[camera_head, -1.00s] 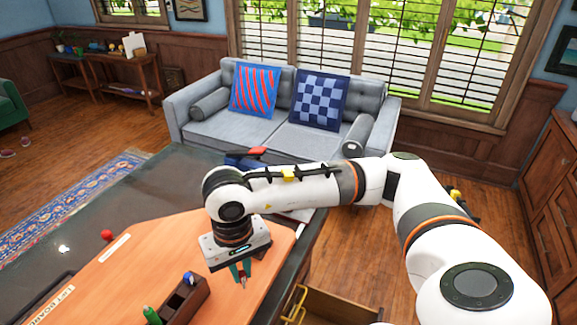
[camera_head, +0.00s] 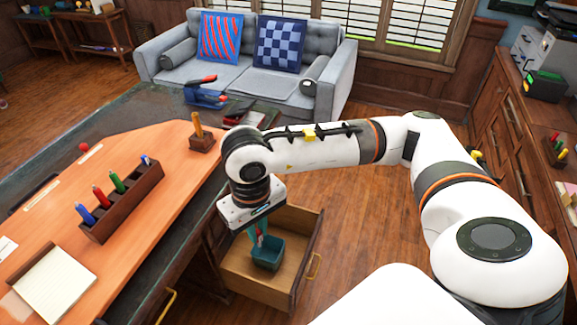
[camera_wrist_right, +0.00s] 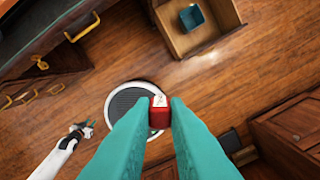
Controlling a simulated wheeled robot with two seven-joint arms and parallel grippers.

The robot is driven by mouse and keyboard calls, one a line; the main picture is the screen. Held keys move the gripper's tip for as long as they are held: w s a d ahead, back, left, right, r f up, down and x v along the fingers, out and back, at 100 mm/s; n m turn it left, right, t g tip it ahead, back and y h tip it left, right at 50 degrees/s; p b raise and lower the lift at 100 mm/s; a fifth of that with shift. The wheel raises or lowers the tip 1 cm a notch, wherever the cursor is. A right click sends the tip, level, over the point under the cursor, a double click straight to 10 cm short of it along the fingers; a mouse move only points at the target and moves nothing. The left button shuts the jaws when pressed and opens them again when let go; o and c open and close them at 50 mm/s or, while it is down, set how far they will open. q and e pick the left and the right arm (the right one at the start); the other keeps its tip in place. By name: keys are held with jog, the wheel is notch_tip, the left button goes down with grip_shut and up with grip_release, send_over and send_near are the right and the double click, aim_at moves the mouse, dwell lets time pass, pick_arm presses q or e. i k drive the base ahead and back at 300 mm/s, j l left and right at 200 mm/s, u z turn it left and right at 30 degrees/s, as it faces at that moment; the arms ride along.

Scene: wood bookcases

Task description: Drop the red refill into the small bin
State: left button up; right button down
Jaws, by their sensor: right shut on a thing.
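My right gripper (camera_head: 260,240) points down over the open drawer beside the desk in the head view. Its teal fingers are shut on the red refill (camera_wrist_right: 159,117), which shows between the fingertips in the right wrist view. The small bin (camera_head: 268,254) is a dark teal open box standing in the drawer; in the head view the fingers partly overlap it. In the right wrist view the bin (camera_wrist_right: 192,17) lies at the top, well away from the fingertips. My left gripper (camera_wrist_right: 80,132) shows small at the lower left of that view; its opening is unclear.
The open wooden drawer (camera_head: 290,290) has free floor around the bin. The orange desk top (camera_head: 170,225) bears a dark pen holder (camera_head: 100,233) with several coloured pens, a notepad (camera_head: 55,285) and a small wooden holder (camera_head: 202,143). A grey sofa (camera_head: 250,80) stands behind.

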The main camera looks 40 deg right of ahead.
aim_at(273, 258)
jog(key=z, duration=1)
